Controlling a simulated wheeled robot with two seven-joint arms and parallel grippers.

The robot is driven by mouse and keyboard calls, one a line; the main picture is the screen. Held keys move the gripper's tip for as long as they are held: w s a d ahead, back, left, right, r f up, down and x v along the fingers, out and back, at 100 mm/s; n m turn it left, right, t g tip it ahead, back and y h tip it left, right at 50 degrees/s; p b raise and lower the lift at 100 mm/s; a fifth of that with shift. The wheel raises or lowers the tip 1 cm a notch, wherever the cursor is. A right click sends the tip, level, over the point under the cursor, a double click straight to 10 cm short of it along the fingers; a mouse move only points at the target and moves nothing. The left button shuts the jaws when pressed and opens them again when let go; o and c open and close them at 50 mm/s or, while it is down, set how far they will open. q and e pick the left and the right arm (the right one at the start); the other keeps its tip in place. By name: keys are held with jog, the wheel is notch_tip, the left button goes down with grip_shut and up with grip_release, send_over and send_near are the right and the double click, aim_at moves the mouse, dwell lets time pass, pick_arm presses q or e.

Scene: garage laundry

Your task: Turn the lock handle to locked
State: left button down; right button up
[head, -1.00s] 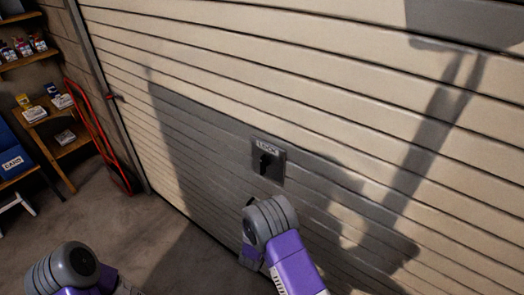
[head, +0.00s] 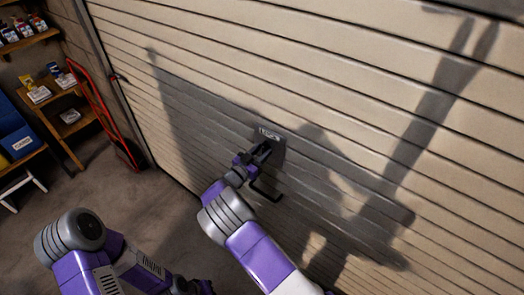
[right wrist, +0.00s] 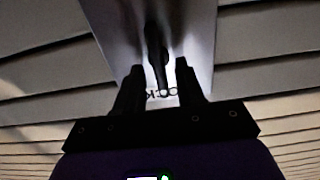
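The lock plate (head: 269,132), with its LOCK label, is on the garage door; my right gripper hides most of it in the head view. In the right wrist view the pale plate (right wrist: 110,18) fills the upper middle, with the label upside down. The black lock handle (right wrist: 156,45) points along the picture's vertical, its end between my fingers. My right gripper (head: 262,150) is at the plate. Its two fingers (right wrist: 159,66) are open, with gaps on both sides of the handle. My left gripper (head: 196,287) is low at the bottom edge, dark and partly cut off.
The slatted garage door (head: 350,110) fills most of the view. A red hand truck (head: 95,100) and wooden shelves (head: 58,105) stand at the left. The concrete floor (head: 125,200) between them and my arms is clear.

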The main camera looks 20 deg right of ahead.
jog(key=shift+w+d, duration=0.2)
jog(key=shift+d, duration=0.05)
grip_shut()
